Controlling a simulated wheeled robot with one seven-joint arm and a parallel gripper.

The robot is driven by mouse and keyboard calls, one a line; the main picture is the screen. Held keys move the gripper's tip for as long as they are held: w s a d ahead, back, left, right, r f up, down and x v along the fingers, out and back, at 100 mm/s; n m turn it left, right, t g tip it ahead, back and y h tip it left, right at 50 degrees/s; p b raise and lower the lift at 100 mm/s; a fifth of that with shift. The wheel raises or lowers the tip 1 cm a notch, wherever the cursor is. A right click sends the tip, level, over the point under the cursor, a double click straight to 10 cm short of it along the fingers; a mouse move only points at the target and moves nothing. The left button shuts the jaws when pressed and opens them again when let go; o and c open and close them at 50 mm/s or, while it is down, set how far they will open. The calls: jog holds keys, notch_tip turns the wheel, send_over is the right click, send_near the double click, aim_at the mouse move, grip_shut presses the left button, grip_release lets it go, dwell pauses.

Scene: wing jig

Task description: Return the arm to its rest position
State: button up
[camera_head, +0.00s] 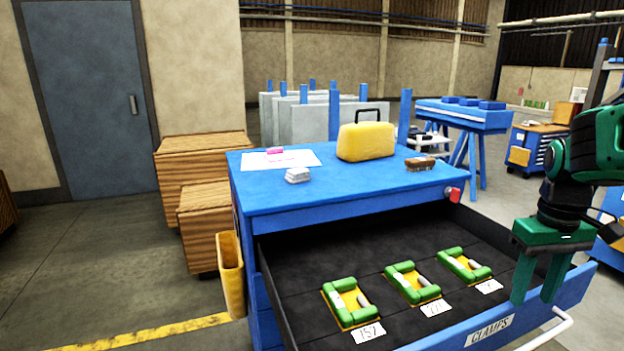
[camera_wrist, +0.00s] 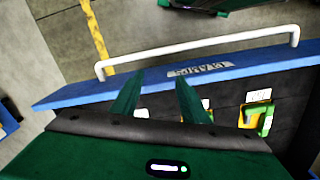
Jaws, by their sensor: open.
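My gripper (camera_head: 538,278) is at the right side of the head view, hanging fingers down by the front right part of the open drawer. Its two green fingers are apart with nothing between them. In the wrist view my gripper (camera_wrist: 160,100) points toward the drawer's blue front panel (camera_wrist: 235,67) and its white handle (camera_wrist: 200,48). My dark and green arm reaches in from the right edge of the head view. Whether the fingers touch the drawer front cannot be told.
The open drawer (camera_head: 300,292) holds three green clamps (camera_head: 350,302), (camera_head: 413,283), (camera_head: 464,265) with white number tags. The blue cabinet top (camera_head: 330,185) carries a yellow case (camera_head: 366,141), a brush (camera_head: 420,163) and papers (camera_head: 290,159). Wooden crates (camera_head: 203,165) stand left.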

jog(key=s+f+m, duration=0.2)
jog(key=s+m, duration=0.1)
jog(key=s, duration=0.5)
jog(key=s+a+f+m, duration=0.1)
jog(key=s+f+m, duration=0.1)
jog(key=s, duration=0.7)
jog(key=shift+m+y, duration=0.3)
jog(key=shift+m, duration=0.4)
jog(key=shift+w+f, duration=0.1)
jog(key=shift+w+f, duration=0.25)
jog(key=shift+w, duration=0.35)
